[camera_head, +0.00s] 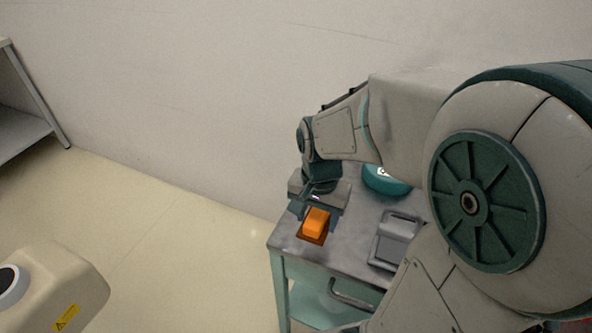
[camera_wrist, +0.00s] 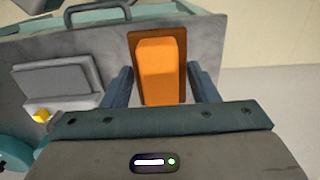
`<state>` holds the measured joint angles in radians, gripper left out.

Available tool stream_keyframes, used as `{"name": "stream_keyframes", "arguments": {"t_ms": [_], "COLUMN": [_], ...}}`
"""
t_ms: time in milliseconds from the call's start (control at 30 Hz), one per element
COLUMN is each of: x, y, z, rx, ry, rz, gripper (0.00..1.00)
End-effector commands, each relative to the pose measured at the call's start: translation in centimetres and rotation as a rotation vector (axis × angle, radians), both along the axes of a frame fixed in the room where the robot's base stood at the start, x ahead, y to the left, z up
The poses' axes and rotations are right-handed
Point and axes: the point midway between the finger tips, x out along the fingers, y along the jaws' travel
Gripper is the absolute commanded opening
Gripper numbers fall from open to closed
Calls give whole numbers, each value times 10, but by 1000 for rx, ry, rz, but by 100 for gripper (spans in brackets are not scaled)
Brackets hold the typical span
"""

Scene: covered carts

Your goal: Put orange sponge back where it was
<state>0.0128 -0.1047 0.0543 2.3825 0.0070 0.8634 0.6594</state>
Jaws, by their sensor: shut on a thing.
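The orange sponge (camera_head: 316,221) is a bright block above a brown, flat, square-edged piece (camera_head: 312,239) on the grey top of a cart (camera_head: 289,246). In the wrist view the sponge (camera_wrist: 161,70) lies between the two fingers of my gripper (camera_wrist: 160,68), with the brown piece (camera_wrist: 131,42) showing around its far end and sides. My gripper is shut on the sponge. In the head view my gripper (camera_head: 318,203) comes down just behind the sponge. I cannot tell whether the sponge touches the brown piece. The sponge's near end is hidden by my gripper in the wrist view.
A grey boxy holder (camera_head: 400,228) and a teal round object (camera_head: 384,181) stand on the cart to the right. A small yellow thing (camera_wrist: 41,115) shows beside the holder. The wall is close behind the cart.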

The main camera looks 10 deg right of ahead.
Motion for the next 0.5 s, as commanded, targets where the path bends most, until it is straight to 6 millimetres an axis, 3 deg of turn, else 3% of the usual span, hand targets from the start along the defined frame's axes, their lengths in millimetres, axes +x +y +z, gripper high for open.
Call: {"name": "stream_keyframes", "arguments": {"t_ms": [500], "x": [75], "y": [-11], "z": [-46], "rx": [0], "ry": [1], "rz": [-5], "gripper": [32]}}
